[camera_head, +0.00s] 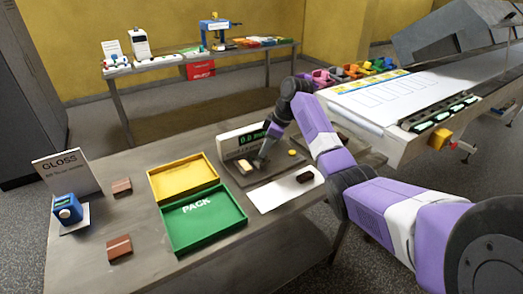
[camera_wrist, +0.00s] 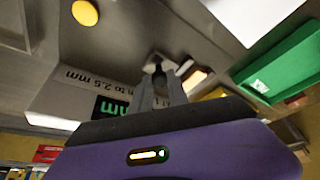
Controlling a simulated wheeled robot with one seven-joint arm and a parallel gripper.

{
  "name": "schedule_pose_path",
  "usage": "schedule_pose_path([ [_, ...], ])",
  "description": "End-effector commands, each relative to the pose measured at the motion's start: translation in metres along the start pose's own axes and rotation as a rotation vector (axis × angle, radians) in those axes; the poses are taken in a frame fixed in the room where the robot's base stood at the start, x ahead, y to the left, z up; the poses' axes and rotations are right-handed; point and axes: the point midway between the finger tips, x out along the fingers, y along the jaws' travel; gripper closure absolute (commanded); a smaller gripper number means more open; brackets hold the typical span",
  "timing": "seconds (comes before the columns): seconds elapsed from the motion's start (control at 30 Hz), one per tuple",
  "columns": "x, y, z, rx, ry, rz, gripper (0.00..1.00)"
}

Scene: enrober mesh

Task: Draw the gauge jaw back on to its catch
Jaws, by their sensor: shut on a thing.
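The gauge (camera_head: 240,142) is a white-fronted box with a green digital readout, standing on a dark base at the table's back middle. Its readout (camera_wrist: 112,108) shows upside down in the wrist view, partly behind my fingers. My gripper (camera_head: 262,161) is low over the base, in front of the readout. In the wrist view my gripper (camera_wrist: 160,75) is shut on a small grey piece that looks like the gauge jaw (camera_wrist: 158,66); the fingers hide most of it. A pale block (camera_head: 244,167) lies just left of my gripper. A yellow button (camera_head: 291,152) is at the right; I cannot make out the catch.
A yellow tray (camera_head: 165,172) and a green PACK tray (camera_head: 170,226) lie left of the gauge. A dark bar (camera_head: 305,177) rests on a white sheet (camera_head: 275,199) in front. Brown blocks (camera_head: 121,187) and a GLOSS sign (camera_head: 66,175) are farther left. A conveyor (camera_head: 400,125) stands behind right.

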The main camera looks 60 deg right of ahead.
Motion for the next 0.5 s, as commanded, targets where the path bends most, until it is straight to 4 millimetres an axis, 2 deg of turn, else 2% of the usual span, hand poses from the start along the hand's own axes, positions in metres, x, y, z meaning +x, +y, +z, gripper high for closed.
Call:
schedule_pose_path([
  [0.03, -0.004, 0.009, 0.008, 0.006, 0.001, 0.004, 1.00],
  [0.17, -0.009, 0.023, 0.020, 0.005, 0.000, 0.006, 1.00],
  [0.5, -0.012, 0.027, 0.025, 0.004, -0.001, 0.009, 1.00],
])
